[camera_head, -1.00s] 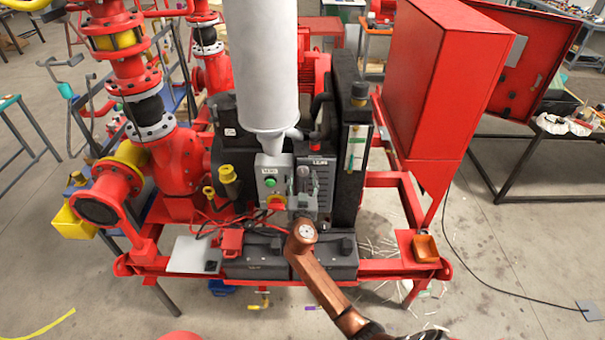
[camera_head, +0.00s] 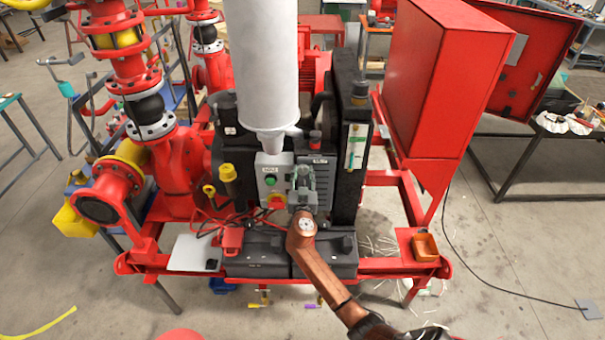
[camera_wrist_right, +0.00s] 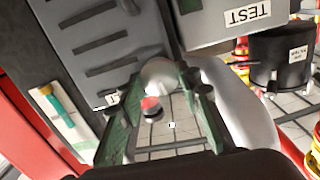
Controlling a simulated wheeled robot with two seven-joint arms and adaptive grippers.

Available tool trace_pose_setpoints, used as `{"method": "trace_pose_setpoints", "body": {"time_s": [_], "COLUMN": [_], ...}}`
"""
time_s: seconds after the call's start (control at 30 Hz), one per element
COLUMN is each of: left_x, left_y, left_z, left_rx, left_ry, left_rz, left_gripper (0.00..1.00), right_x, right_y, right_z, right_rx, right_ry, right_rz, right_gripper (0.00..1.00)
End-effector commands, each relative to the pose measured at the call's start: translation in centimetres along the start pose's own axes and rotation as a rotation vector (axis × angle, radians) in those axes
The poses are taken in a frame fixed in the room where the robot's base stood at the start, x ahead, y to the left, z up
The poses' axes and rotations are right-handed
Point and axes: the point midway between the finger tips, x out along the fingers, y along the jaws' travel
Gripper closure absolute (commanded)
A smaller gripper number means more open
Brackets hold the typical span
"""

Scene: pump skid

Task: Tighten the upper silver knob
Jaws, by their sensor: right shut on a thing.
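The upper silver knob (camera_wrist_right: 158,75) shows in the right wrist view as a pale rounded thing between my green fingers, partly hidden by them. My right gripper (camera_wrist_right: 160,95) is shut on it. In the head view my right gripper (camera_head: 303,178) is at the front of the dark louvred panel (camera_head: 320,172), right of the grey control box (camera_head: 270,172). There the gripper hides the knob. I cannot make out a lower knob. My left gripper is in neither view.
A white cylinder (camera_head: 262,75) stands above the control box. Two dark batteries (camera_head: 258,265) lie below it on the red skid frame. The large red cabinet (camera_head: 430,80) stands at the upper right.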

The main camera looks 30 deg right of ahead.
Motion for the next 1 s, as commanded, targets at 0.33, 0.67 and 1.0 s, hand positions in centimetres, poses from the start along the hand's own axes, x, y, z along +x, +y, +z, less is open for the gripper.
{"method": "trace_pose_setpoints", "body": {"time_s": [0.33, 0.67, 1.0], "left_x": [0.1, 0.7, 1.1], "left_y": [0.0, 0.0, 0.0], "left_z": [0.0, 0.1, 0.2], "left_rx": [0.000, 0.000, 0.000], "left_ry": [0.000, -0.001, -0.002], "left_rz": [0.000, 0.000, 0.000], "left_gripper": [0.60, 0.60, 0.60], "right_x": [0.0, 0.0, 0.0], "right_y": [-0.1, -0.1, -0.2], "right_z": [0.0, 0.1, 0.1], "right_rx": [-0.016, -0.183, -0.498], "right_ry": [0.000, 0.001, 0.000], "right_rz": [-0.001, -0.002, -0.002], "right_gripper": [0.93, 0.93, 0.93]}}
